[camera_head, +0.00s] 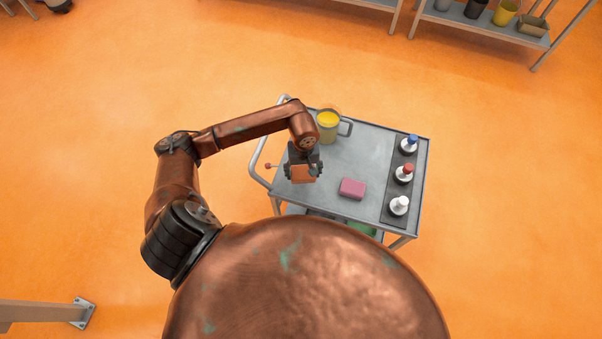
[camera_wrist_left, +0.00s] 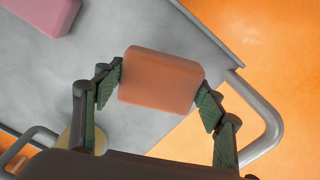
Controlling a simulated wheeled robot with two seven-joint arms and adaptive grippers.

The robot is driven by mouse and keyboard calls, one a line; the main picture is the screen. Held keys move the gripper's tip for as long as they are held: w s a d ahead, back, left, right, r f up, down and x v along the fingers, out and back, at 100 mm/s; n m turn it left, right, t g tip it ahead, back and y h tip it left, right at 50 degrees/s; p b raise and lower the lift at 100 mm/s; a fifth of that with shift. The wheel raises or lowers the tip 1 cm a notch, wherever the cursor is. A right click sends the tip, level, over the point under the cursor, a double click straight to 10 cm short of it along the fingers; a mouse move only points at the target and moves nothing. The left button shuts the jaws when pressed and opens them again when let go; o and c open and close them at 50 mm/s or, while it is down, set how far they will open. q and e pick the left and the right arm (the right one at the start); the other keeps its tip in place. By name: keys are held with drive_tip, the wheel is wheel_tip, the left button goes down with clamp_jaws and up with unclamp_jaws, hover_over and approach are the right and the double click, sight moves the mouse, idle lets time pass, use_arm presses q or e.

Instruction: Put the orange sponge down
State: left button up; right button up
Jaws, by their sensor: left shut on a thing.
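The orange sponge (camera_head: 302,174) is a small block held between the fingers of my left gripper (camera_head: 303,170), over the left part of the grey cart top (camera_head: 355,148). In the left wrist view the sponge (camera_wrist_left: 161,79) sits between the green-padded fingertips of my left gripper (camera_wrist_left: 160,88), which is shut on it. There the sponge overlaps the cart's edge in the picture. Its height above the cart top is hard to tell. My right gripper is not in view.
A pink sponge (camera_head: 352,188) lies on the cart top, right of my left gripper. A container with yellow contents (camera_head: 327,120) stands at the back left.

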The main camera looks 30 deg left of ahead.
sight(301, 174)
use_arm(q)
drive_tip(key=shift+w+a+f, duration=0.3)
drive_tip(key=shift+a+f, duration=0.05)
drive_tip(key=shift+f, duration=0.2)
drive_tip(key=shift+w+a+f, duration=0.3)
drive_tip(key=shift+a+f, duration=0.05)
drive_tip(key=shift+f, duration=0.15)
wheel_tip(301, 174, down, 3)
drive_tip(key=shift+a+p, duration=0.1)
drive_tip(key=shift+p, duration=0.45)
drive_tip(key=shift+w+f, duration=0.1)
drive_tip(key=shift+f, duration=0.1)
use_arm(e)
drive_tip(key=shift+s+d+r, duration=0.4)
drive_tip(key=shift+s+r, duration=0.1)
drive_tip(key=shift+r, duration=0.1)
use_arm(q)
drive_tip(key=shift+f, duration=0.15)
drive_tip(key=o, duration=1)
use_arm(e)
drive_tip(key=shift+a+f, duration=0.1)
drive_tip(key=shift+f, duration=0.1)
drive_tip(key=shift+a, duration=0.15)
